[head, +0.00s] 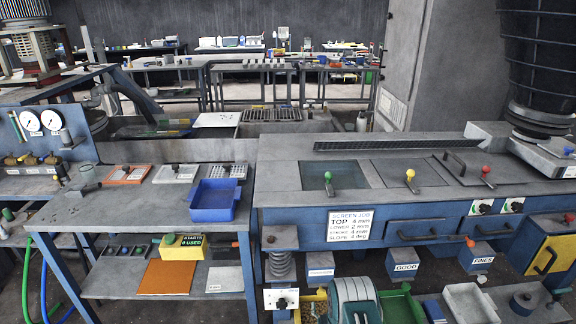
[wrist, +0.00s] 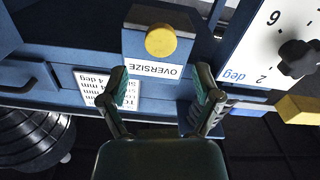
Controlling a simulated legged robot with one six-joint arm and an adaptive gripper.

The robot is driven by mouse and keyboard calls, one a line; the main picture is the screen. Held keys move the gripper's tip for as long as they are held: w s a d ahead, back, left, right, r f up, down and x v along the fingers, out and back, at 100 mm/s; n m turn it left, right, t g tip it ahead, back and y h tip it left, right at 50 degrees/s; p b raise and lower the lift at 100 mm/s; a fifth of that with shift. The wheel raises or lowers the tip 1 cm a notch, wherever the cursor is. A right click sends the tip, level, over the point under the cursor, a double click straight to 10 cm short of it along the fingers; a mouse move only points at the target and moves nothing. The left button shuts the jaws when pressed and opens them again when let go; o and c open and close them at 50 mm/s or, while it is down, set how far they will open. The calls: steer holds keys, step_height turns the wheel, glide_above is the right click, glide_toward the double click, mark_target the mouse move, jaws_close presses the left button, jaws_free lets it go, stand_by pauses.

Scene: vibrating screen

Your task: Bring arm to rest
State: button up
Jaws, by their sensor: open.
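My gripper (wrist: 160,88) shows in the wrist view with its two dark green fingers spread wide and nothing between the tips. Beyond the fingertips is a blue block with a white OVERSIZE label (wrist: 152,69) and a round yellow knob (wrist: 160,40). The label reads upside down, and I cannot tell the exact gap from the fingers to it. I cannot make out my gripper in the head view.
A blue-framed screen machine (head: 380,210) with levers and drawers fills the right in the head view. A workbench (head: 120,212) with a blue tray (head: 216,213) stands left. A dial panel (wrist: 270,45) and yellow block (wrist: 298,108) are at the wrist view's right.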

steer(key=shift+g, duration=0.6)
steer(key=w+r, duration=0.1)
steer(key=r, duration=0.2)
steer(key=w+r, duration=0.2)
steer(key=r, duration=0.1)
steer(key=w+r, duration=0.2)
steer(key=shift+r, duration=0.4)
steer(key=s+r+m+g, duration=0.1)
steer(key=s+r+g, duration=0.1)
steer(key=r, duration=1.1)
steer(key=s+r+g, duration=0.2)
steer(key=r+g, duration=0.1)
steer(key=r, duration=1.1)
steer(key=s+r+m+g, duration=0.1)
steer(key=s+r, duration=0.5)
steer(key=s, duration=0.2)
steer(key=s+r+g, duration=0.2)
steer(key=s+r, duration=0.3)
steer(key=s, duration=0.4)
steer(key=s+r+g, duration=0.1)
steer(key=s+g, duration=0.2)
steer(key=s, duration=1.8)
steer(key=shift+r+m, duration=0.3)
steer(key=shift+r, duration=0.05)
